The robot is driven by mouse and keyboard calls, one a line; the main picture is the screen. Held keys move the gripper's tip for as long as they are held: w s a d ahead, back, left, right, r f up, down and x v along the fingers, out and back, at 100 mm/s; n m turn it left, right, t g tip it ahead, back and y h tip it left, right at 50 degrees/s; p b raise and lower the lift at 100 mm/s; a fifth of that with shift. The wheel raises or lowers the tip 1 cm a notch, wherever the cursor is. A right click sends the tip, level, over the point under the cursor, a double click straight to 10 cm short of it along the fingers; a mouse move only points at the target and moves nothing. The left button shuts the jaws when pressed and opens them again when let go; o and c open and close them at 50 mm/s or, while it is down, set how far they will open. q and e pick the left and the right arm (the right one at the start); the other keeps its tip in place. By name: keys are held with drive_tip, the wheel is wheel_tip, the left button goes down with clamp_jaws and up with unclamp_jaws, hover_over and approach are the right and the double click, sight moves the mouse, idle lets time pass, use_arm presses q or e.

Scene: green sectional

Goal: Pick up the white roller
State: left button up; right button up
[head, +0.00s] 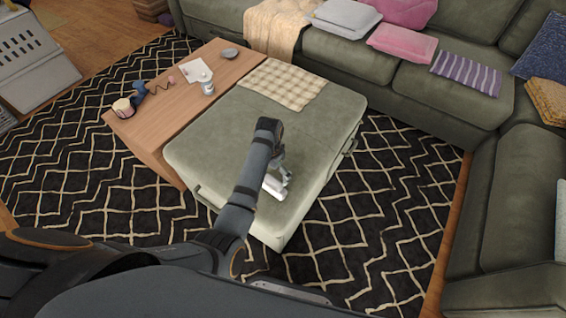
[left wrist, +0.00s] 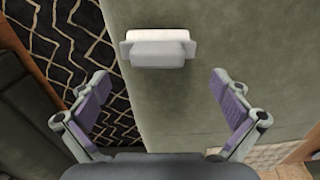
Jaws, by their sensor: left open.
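The white roller (head: 274,188) lies on the green ottoman (head: 212,138), close to its front edge. In the left wrist view the white roller (left wrist: 158,50) is a short block with small side tabs, ahead of the fingertips and roughly centred between them. My left gripper (head: 284,172) is over the ottoman, just by the roller, and partly covers it in the head view. In the left wrist view my left gripper (left wrist: 162,90) has its fingers wide apart with nothing between them. My right gripper is not in view.
A plaid cloth (head: 284,86) lies on the ottoman's far part. A wooden table (head: 163,132) beside it holds a blue tool (head: 139,90), a white can (head: 207,88) and a small dish (head: 229,54). The green sofa (head: 450,97) bears folded cloths. The ottoman's left part is clear.

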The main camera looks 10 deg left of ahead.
sight(273, 181)
use_arm(q)
drive_tip(key=shift+s+d+r, duration=0.1)
drive_tip(key=shift+d+r, duration=0.15)
drive_tip(key=shift+r, duration=0.15)
drive_tip(key=shift+s+f, duration=0.3)
drive_tip(key=shift+f, duration=0.3)
wheel_tip(273, 181, down, 3)
drive_tip(key=shift+w+r+b, duration=0.1)
drive_tip(key=shift+b, duration=0.45)
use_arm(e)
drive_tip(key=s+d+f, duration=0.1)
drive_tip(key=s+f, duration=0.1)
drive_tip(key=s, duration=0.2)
use_arm(q)
drive_tip(key=shift+f, duration=0.65)
wheel_tip(273, 181, down, 4)
drive_tip(key=shift+w+a+f+b, duration=0.1)
drive_tip(key=shift+w+b, duration=0.05)
drive_tip(key=shift+b, duration=0.8)
drive_tip(key=shift+f, duration=0.35)
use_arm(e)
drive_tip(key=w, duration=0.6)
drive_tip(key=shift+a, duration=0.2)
use_arm(q)
drive_tip(key=shift+r, duration=0.1)
drive_tip(key=shift+c, duration=0.4)
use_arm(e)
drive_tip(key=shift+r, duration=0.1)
use_arm(q)
drive_tip(key=c, duration=0.8)
